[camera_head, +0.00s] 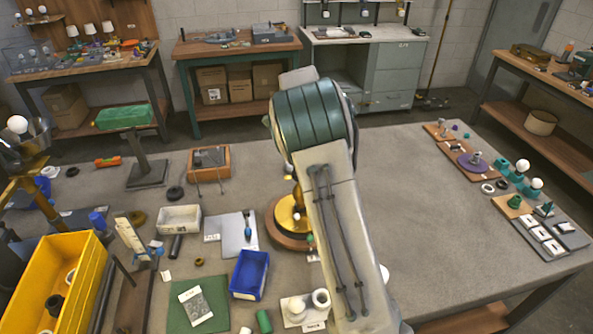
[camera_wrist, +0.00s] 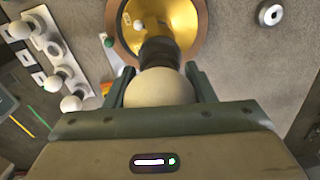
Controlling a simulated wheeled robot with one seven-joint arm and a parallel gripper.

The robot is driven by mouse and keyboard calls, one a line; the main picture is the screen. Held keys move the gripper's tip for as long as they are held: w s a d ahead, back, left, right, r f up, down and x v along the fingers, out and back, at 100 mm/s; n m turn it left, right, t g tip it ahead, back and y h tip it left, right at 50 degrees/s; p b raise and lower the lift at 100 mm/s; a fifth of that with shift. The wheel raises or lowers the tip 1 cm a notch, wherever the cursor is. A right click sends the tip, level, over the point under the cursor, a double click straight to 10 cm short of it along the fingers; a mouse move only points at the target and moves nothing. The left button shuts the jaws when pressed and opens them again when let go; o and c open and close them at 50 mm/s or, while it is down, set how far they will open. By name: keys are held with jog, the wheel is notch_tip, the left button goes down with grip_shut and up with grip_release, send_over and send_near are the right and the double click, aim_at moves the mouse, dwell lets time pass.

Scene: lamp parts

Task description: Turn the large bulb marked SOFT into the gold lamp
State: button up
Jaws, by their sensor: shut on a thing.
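The gold lamp (camera_head: 286,214) stands on a round brown base (camera_head: 282,240) near the middle of the table, partly hidden behind my arm. In the wrist view, its shiny gold dish (camera_wrist: 186,14) surrounds a dark socket (camera_wrist: 157,48). My gripper (camera_wrist: 160,76) is shut on a large cream bulb (camera_wrist: 158,90), with one finger on each side. The bulb lines up with the dark socket and appears to meet it; how far its base is inside is hidden. No SOFT mark shows on the visible side. The head view hides the bulb and fingers behind my arm.
Several white bulbs (camera_wrist: 55,48) sit on a strip left of the lamp in the wrist view. A blue bin (camera_head: 249,275), a white bin (camera_head: 179,219) and a yellow bin (camera_head: 88,262) stand left of my arm. The table (camera_head: 430,235) right of my arm is mostly clear.

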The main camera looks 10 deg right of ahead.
jog(key=shift+s+f+m, duration=0.15)
jog(key=shift+f+m, duration=0.15)
jog(key=shift+f, duration=0.05)
jog(key=shift+r+m+p, duration=0.15)
jog(key=shift+m+p, duration=0.3)
jog(key=shift+m, duration=0.15)
jog(key=m, duration=0.2)
jog(key=shift+m, duration=0.3)
jog(key=m, duration=0.3)
jog(key=shift+f, duration=0.2)
jog(key=shift+m, duration=0.6)
jog(key=o, duration=0.9)
jog(key=shift+r, duration=0.1)
